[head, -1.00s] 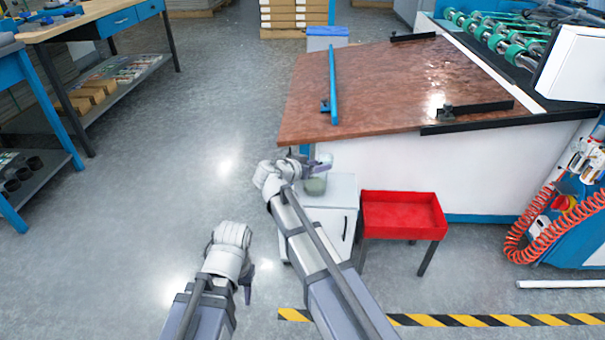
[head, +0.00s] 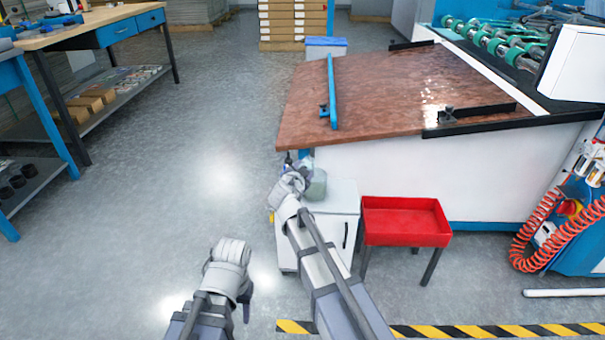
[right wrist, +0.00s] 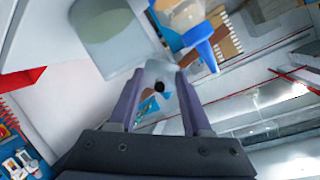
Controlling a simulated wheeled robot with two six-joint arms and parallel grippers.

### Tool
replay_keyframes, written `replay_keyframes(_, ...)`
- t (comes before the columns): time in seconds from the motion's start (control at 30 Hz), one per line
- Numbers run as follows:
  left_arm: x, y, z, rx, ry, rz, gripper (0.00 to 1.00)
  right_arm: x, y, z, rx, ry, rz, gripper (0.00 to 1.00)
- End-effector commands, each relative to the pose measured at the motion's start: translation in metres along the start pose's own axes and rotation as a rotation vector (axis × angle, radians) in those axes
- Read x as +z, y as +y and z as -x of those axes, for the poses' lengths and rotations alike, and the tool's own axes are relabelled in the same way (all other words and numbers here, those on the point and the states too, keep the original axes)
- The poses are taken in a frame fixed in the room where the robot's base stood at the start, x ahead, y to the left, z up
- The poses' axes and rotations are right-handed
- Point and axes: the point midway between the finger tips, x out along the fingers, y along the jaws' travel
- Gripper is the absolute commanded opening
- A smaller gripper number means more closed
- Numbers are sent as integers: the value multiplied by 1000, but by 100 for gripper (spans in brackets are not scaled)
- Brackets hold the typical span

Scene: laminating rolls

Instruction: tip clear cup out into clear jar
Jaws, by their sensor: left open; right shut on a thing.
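The clear jar (head: 317,186) stands upright on a small white cabinet, with a pale greenish fill. It also shows in the right wrist view (right wrist: 98,38), up and left of my fingers. My right gripper (head: 299,162) is just left of and behind the jar, apart from its mouth as far as I can tell. In the right wrist view, its fingers are shut on the clear cup (right wrist: 158,76), which is see-through and hard to make out. The cup's contents and tilt are unclear. My left gripper (head: 247,300) is open and empty, low over the floor.
The white cabinet (head: 338,228) stands against the brown sloping table (head: 390,90). A red tray stand (head: 405,222) is to its right. A blue-tipped item (right wrist: 205,45) shows near the cup in the right wrist view. Floor to the left is clear.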

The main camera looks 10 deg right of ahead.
Motion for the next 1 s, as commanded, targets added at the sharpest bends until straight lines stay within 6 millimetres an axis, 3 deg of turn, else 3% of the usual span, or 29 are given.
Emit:
replay_keyframes(0.2, -1, 2, -21, 0, 1, 0, 50, 0, 7, 1, -119, -4, -282, 0)
replay_keyframes(0.5, -3, 4, -38, 0, 3, 0, 50, -8, 8, 4, -244, -8, -577, 0)
replay_keyframes(1.0, -3, 5, -54, 0, 3, 0, 50, -15, 9, 6, -344, -16, -831, 0)
